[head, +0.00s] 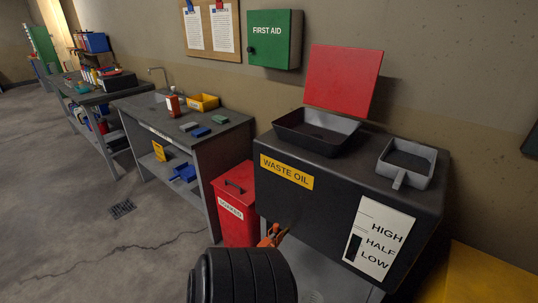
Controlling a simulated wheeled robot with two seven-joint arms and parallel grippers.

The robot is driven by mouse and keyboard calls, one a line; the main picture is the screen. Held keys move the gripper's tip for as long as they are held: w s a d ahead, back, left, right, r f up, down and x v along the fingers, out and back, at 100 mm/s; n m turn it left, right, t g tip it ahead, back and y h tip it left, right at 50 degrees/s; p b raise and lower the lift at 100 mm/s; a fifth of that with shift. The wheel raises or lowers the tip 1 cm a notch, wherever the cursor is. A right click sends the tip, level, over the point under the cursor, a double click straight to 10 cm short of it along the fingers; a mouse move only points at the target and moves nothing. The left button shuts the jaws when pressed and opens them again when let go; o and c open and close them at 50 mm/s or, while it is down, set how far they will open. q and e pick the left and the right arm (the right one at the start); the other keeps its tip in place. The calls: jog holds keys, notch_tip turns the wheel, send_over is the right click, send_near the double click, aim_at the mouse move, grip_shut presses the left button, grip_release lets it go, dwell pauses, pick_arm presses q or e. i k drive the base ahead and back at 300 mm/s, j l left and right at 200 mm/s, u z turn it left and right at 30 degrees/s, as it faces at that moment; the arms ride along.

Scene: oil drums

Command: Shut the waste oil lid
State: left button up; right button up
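The waste oil tank (290,205) is a dark box with a yellow "WASTE OIL" label, standing on the right in the head view. Its red square lid (342,82) stands raised, leaning back toward the wall behind a black open basin (315,131) on the tank top. One of my arms comes up from the bottom, slightly left of centre, and seems to be the left. The orange tip of my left gripper (273,236) shows in front of the tank, below and well apart from the lid. Its fingers are mostly hidden. My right gripper is not in view.
A grey tray with a handle (406,163) sits on the tank's right top. A red bin (236,204) stands left of the tank, beside a grey workbench (205,140) with small items. A green first aid box (274,40) hangs left of the lid. The left floor is open.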

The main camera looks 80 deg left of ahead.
aim_at(341, 79)
jog(key=u, duration=2.05)
jog(key=j, duration=0.95)
jog(key=z, duration=0.05)
